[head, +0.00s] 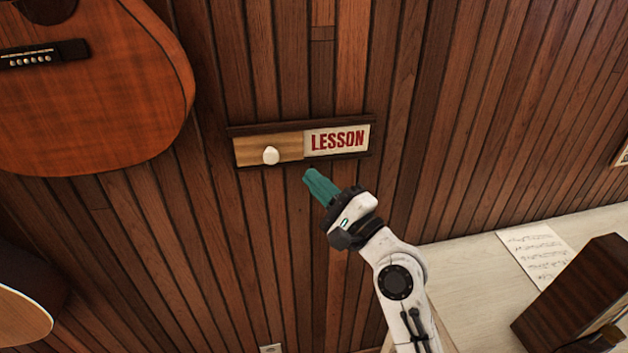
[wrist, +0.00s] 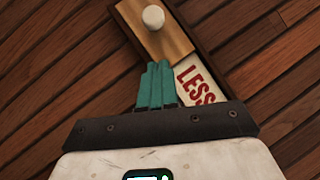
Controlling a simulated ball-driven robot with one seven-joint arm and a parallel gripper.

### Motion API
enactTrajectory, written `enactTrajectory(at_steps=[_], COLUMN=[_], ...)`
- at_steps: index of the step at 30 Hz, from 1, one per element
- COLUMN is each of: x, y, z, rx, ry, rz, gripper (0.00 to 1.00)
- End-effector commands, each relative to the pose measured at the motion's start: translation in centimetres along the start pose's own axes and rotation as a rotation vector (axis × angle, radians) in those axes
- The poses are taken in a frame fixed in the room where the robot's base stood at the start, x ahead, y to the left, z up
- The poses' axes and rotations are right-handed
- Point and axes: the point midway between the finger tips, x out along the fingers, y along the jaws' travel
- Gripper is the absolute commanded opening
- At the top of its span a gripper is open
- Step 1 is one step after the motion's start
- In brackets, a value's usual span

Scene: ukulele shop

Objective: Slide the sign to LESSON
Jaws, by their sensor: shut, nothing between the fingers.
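The sign (head: 337,139) is a dark wooden frame on the plank wall, with LESSON in red letters showing in its right half. A light wood slider (head: 289,148) with a round white knob (head: 270,155) covers the left half. My gripper (head: 309,174), with teal fingers, is shut and empty just below the sign's lower edge, to the right of the knob and apart from it. In the wrist view, the fingers (wrist: 157,66) partly hide the sign, the knob (wrist: 153,17) is beyond them, and the end of LESSON is hidden.
A guitar (head: 110,90) hangs on the wall at upper left, and part of another instrument (head: 25,310) shows at lower left. A pale counter (head: 470,265) at lower right holds a sheet of music (head: 537,252) and a dark wooden box (head: 585,300). The wall around the sign is clear.

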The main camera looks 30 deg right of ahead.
Motion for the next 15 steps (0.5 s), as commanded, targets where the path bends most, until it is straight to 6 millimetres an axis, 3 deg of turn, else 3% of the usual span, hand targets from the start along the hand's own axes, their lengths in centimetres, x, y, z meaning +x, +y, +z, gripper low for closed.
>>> enactTrajectory(at_steps=[15], x=[-7.7], y=[0.2], z=[-0.1], rx=[0.001], ry=[0.000], rz=[0.001], gripper=[0.00])
